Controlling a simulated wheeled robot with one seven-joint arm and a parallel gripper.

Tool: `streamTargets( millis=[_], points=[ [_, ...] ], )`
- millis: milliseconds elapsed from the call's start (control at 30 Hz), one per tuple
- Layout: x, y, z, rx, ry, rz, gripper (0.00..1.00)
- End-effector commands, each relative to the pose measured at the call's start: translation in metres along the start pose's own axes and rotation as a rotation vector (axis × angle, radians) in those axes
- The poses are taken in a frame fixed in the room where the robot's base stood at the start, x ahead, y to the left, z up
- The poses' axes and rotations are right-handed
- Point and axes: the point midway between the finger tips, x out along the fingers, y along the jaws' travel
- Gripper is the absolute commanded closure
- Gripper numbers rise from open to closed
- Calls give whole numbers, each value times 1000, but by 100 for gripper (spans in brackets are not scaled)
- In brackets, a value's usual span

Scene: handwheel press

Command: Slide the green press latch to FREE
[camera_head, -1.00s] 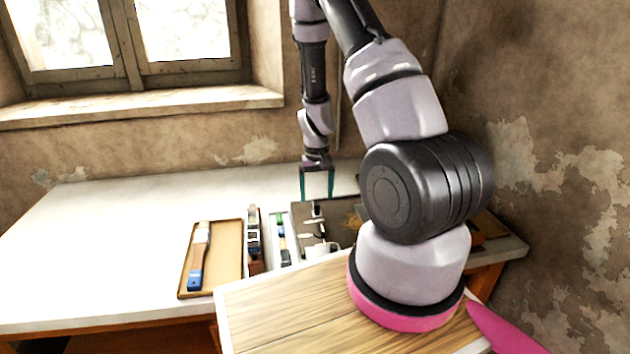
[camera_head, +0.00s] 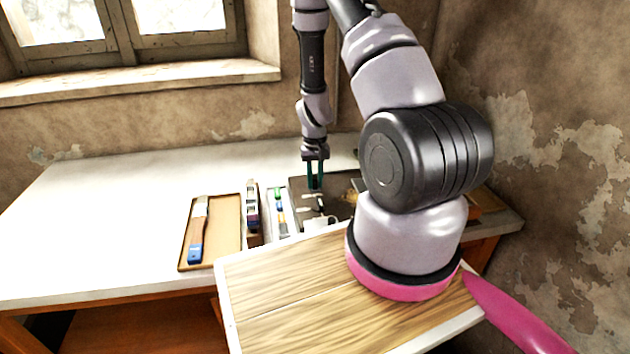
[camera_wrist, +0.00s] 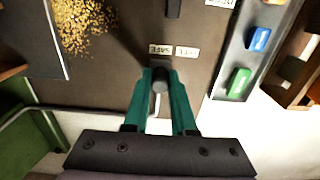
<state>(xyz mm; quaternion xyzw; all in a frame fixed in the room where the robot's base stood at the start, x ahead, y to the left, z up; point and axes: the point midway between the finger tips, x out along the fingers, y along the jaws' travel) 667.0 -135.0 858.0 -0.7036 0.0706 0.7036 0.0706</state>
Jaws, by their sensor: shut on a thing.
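My gripper (camera_head: 314,186) has its teal fingers down at the dark panel (camera_head: 344,209). In the wrist view, my gripper (camera_wrist: 161,84) is shut on a dark round knob (camera_wrist: 160,76), with a pale rod showing between the fingers. Two small white labels lie just beyond the knob: a left label (camera_wrist: 160,49) and a right label (camera_wrist: 187,52); their lettering is too small to read surely. The knob stands nearer the left label. No green shows on the knob; I cannot tell whether a green latch part is hidden by the fingers.
A narrow tray (camera_wrist: 228,62) with a green block (camera_wrist: 239,82) and a blue block (camera_wrist: 260,38) lies right of the panel. Yellow grains (camera_wrist: 86,25) lie on the panel's left. A brush (camera_head: 198,232) rests in a shallow tray (camera_head: 226,240). The white tabletop (camera_head: 100,230) is clear at left.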

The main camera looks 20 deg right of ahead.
Motion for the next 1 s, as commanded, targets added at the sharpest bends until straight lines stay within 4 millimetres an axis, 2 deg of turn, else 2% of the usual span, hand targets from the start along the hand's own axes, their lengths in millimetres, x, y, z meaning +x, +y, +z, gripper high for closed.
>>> streamTargets(
  millis=[800,1000],
  points=[
    [0,-28,0,-1,0,0,100],
    [0,-30,0,0,0,0,100]
  ],
)
